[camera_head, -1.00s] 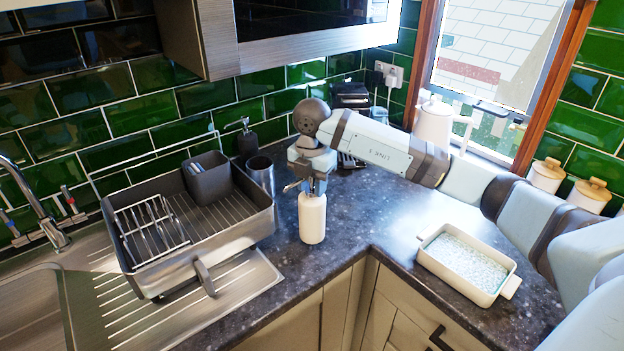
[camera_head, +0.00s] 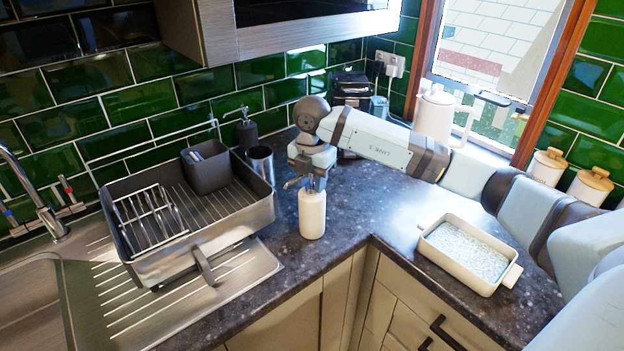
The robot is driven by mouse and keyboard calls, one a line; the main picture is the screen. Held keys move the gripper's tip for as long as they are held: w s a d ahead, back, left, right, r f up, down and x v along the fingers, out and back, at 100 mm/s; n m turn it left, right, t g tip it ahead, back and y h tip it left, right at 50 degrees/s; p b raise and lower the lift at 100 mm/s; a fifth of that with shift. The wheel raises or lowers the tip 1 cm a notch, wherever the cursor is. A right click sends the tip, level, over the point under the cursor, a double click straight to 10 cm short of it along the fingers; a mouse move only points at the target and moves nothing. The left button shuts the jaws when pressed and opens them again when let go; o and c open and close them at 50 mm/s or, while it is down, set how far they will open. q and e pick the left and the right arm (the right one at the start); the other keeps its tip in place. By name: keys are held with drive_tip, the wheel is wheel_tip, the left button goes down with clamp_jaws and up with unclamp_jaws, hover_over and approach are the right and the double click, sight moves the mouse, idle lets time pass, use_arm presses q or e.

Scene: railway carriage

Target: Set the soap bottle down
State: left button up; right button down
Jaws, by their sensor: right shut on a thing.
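The white soap bottle (camera_head: 312,215) is upright at the counter, to the right of the dish rack. My right gripper (camera_head: 313,183) is above it, pointing down, and is shut on its top. The gripper hides most of the pump head. The bottle's base appears at the level of the dark speckled counter (camera_head: 352,200); I cannot tell whether it touches. My left gripper is not in view.
A dish rack (camera_head: 258,222) with a grey caddy stands on the left by the sink. A metal cup (camera_head: 261,163) and dark dispenser (camera_head: 246,132) stand behind. A white dish (camera_head: 431,246) of pale contents lies to the right. Counter between is clear.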

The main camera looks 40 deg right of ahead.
drive_tip(key=c, duration=0.7)
unclamp_jaws()
wheel_tip(320, 180, up, 14)
drive_tip(key=shift+f, duration=0.1)
drive_tip(key=shift+c, duration=0.3)
drive_tip(key=c, duration=1.1)
clamp_jaws()
